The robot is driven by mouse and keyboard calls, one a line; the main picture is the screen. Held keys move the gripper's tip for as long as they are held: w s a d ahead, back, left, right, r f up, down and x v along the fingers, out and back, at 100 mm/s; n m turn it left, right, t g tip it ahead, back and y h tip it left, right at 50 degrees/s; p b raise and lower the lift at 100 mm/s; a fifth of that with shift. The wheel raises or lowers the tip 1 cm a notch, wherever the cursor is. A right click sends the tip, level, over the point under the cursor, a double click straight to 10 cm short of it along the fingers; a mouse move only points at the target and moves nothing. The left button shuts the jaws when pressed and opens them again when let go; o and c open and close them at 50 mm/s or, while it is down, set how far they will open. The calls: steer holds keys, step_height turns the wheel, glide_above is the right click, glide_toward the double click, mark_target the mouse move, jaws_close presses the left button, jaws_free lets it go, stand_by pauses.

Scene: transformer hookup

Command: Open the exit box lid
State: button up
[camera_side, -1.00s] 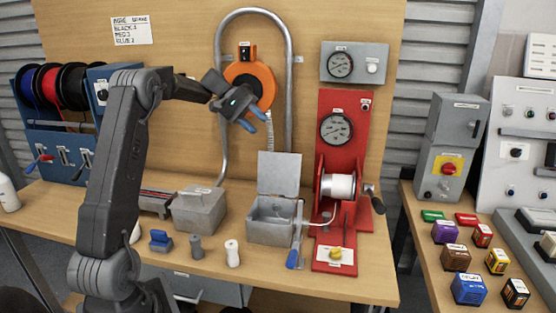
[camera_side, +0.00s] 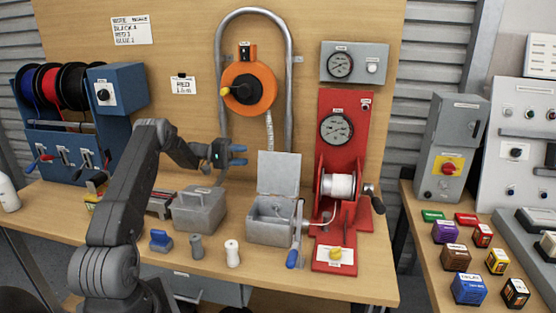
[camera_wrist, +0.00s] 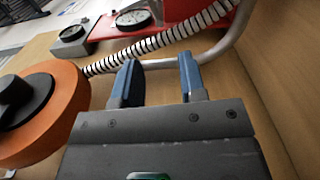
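Two grey metal boxes stand on the bench in the side view, and their labels are too small to tell which is the exit box. The left grey box (camera_side: 198,214) has its lid shut, with a handle on top. The right grey box (camera_side: 268,229) stands open, its lid (camera_side: 279,173) raised upright at the back. My gripper (camera_side: 240,154) is above and between the two boxes, pointing right, short of the raised lid. In the wrist view my gripper (camera_wrist: 158,78) has its blue fingers apart and nothing between them.
An orange reel (camera_side: 262,101) and curved metal conduit (camera_side: 288,110) are on the board behind my gripper. A red winch stand (camera_side: 342,120) with a white spool (camera_side: 338,186) stands just right of the open box.

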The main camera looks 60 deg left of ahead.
mark_target(278, 159)
steer(key=x, duration=1.2)
steer(key=shift+w+d, duration=0.25)
steer(key=shift+d, duration=0.05)
steer(key=shift+f, duration=0.1)
jaws_close()
